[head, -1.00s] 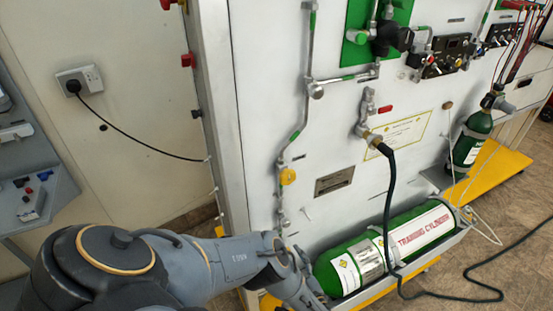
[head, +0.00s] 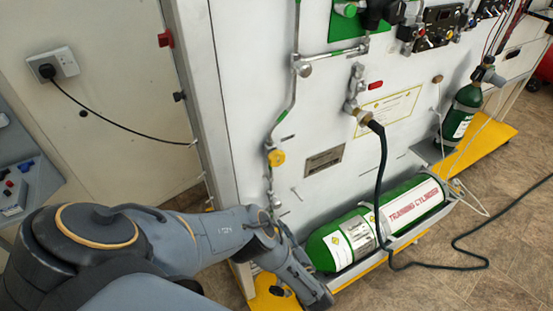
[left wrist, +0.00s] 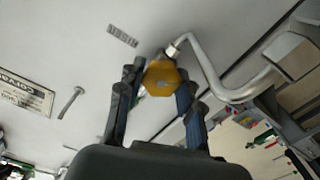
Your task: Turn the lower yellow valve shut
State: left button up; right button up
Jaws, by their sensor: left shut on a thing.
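In the left wrist view a yellow valve knob (left wrist: 161,79) sits between the two dark fingers of my left gripper (left wrist: 160,85). The fingers are shut on it, one on each side. A bent silver pipe (left wrist: 205,68) leaves the fitting beside the knob. In the head view another yellow valve (head: 276,157) shows on the pipe at the panel's left side, clear of my arm. My left arm crosses the lower part of that view, and the gripped knob and the fingers are hidden there. My right gripper is not in view.
A green training cylinder (head: 405,214) lies in a cradle at the panel's foot. A dark hose (head: 381,180) hangs from the panel and trails over the floor. A small hook (head: 297,193) and a metal nameplate (head: 323,158) are right of the visible yellow valve.

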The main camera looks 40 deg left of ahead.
pick_arm(q)
jog(key=m, duration=0.3)
jog(key=shift+w+m+b, duration=0.2)
jog(key=shift+m+b, duration=0.1)
jog(key=shift+b, duration=0.1)
jog(key=shift+m, duration=0.9)
